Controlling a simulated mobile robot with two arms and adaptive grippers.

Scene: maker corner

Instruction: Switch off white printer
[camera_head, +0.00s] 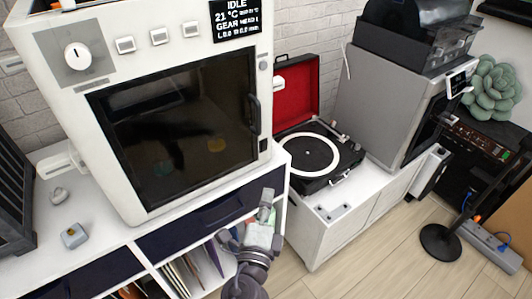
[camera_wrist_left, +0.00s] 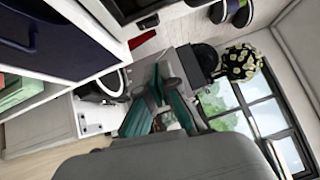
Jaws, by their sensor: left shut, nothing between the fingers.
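The white printer (camera_head: 75,110) stands on a white cabinet at the left in the head view. It has a dark-windowed door (camera_head: 175,140) that is closed, a round knob (camera_head: 77,57) at top left and a row of small square buttons (camera_head: 158,36). Its small screen (camera_head: 237,18) is lit and reads IDLE and 21 °C. My left gripper (camera_head: 266,205) is shut and empty, below and right of the printer's lower right corner, apart from it. In the left wrist view the gripper (camera_wrist_left: 165,78) fills the middle. My right gripper is not in view.
A record player (camera_head: 305,155) with a red lid stands right of the printer on a low white cabinet (camera_head: 335,218). A grey printer (camera_head: 372,105) stands farther right. Small objects (camera_head: 74,236) lie on the left cabinet top. Shelves with folders are below. A black stand (camera_head: 440,241) is on the floor.

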